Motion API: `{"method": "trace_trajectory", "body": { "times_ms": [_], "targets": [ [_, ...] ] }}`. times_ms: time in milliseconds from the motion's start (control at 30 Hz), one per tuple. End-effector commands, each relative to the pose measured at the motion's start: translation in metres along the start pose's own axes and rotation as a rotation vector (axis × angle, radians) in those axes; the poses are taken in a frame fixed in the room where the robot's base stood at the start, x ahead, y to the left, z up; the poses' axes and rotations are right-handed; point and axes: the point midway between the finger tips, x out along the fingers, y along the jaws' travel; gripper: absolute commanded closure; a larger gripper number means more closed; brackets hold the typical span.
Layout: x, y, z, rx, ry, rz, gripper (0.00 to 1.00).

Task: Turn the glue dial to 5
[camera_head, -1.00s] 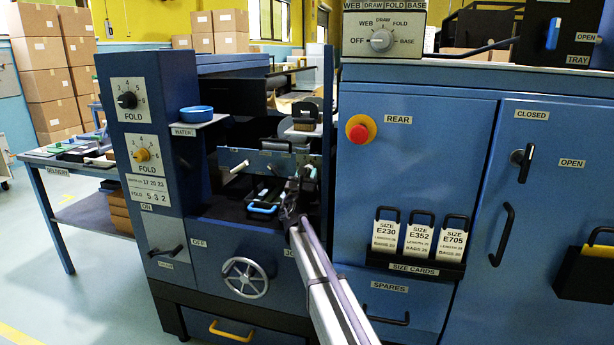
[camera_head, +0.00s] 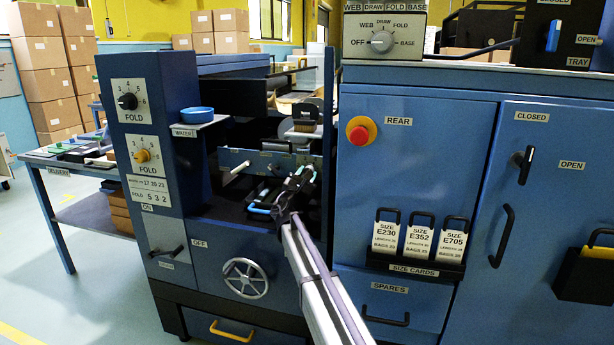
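Two dials stand one above the other on the blue column at the left, both with plates that seem to read FOLD. The upper has a black knob (camera_head: 128,101); the lower has a yellow knob (camera_head: 142,156). I see no dial clearly labelled glue, and the knob settings are too small to read surely. My gripper (camera_head: 301,178) is in front of the dark machine opening, well right of both knobs and touching neither. Its fingers blend into the dark parts, so their opening is unclear.
A blue bowl (camera_head: 197,114) sits on the water shelf right of the column. A handwheel (camera_head: 245,278) is below the opening. A red stop button (camera_head: 361,131) and size cards (camera_head: 418,240) are on the right cabinet. Open floor lies at the left.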

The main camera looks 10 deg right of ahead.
Motion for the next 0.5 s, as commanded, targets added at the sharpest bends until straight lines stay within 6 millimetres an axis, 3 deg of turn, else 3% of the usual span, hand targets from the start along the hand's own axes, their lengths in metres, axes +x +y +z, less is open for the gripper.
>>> {"method": "trace_trajectory", "body": {
  "times_ms": [500],
  "targets": [
    [0.0023,0.006,0.0033,0.447,-0.001,-0.185,0.87]
  ]
}}
